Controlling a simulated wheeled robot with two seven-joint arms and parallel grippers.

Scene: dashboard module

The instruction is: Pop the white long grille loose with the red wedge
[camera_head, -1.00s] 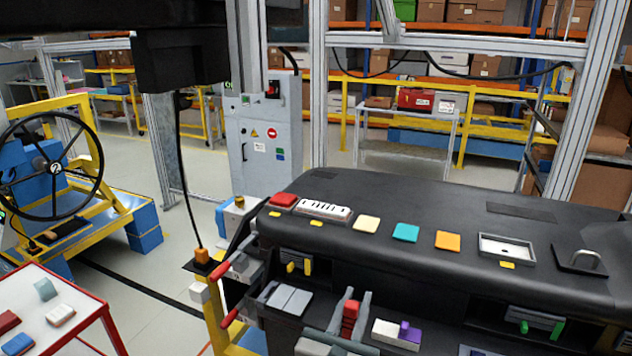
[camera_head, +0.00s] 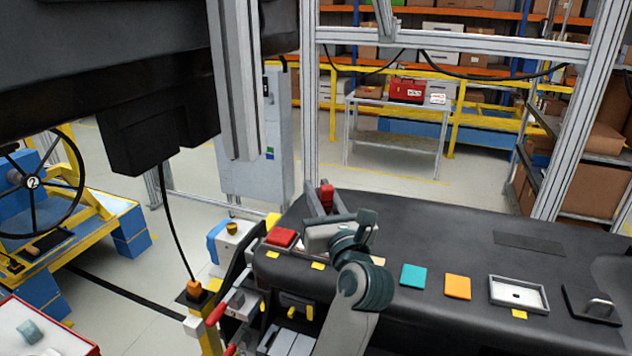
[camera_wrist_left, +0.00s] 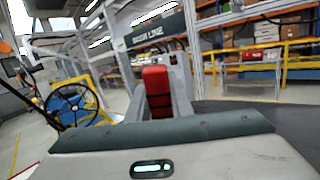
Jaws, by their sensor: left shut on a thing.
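My left gripper (camera_head: 327,200) is shut on the red wedge (camera_head: 327,195), which points up between its two grey fingers above the far left part of the dashboard. The wedge also shows upright between the fingers in the left wrist view (camera_wrist_left: 157,90). The white long grille is hidden behind my gripper and wrist in the head view, just right of the red block. It does not show in the left wrist view. I cannot tell whether the wedge touches anything. My right gripper is not in view.
On the black dashboard (camera_head: 450,222) are a red block (camera_head: 281,237), a teal tile (camera_head: 413,275), an orange tile (camera_head: 457,287), a grey-rimmed recess (camera_head: 519,294) and a metal handle (camera_head: 600,308). A red-edged table (camera_head: 70,345) stands at the lower left. The dashboard's far right top is clear.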

